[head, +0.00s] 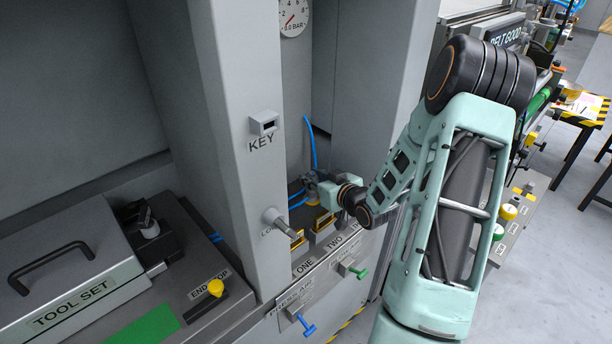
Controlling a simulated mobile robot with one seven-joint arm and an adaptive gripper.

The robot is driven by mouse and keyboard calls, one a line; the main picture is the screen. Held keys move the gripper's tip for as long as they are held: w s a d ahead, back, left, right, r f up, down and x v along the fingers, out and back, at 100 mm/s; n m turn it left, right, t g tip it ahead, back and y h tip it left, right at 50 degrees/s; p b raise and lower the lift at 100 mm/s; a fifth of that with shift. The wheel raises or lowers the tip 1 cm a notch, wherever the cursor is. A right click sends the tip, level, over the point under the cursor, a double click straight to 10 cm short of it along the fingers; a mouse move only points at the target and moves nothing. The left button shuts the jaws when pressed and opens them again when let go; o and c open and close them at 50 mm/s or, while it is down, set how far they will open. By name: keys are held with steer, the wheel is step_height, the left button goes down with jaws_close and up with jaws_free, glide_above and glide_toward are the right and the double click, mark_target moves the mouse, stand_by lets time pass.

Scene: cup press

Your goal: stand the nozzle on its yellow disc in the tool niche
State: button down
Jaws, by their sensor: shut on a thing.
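My gripper (311,182) reaches in from the right, into the recessed tool niche (345,150) of the grey machine. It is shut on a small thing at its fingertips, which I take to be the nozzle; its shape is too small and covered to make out. A blue hose (314,148) rises just above the fingertips. I cannot tell whether the held thing touches the disc.
A grey pillar with a KEY switch (263,123) and a protruding metal knob (282,222) stands left of the niche. Yellow-edged blocks (322,235) sit at the niche's front, above the ONE and TWO labels. A TOOL SET case (65,270) lies at lower left.

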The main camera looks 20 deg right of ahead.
steer(key=shift+s, duration=0.1)
steer(key=shift+f, duration=0.1)
steer(key=c, duration=1.6)
jaws_free()
steer(key=shift+r, duration=0.2)
steer(key=v, duration=1.2)
steer(key=shift+d, duration=0.1)
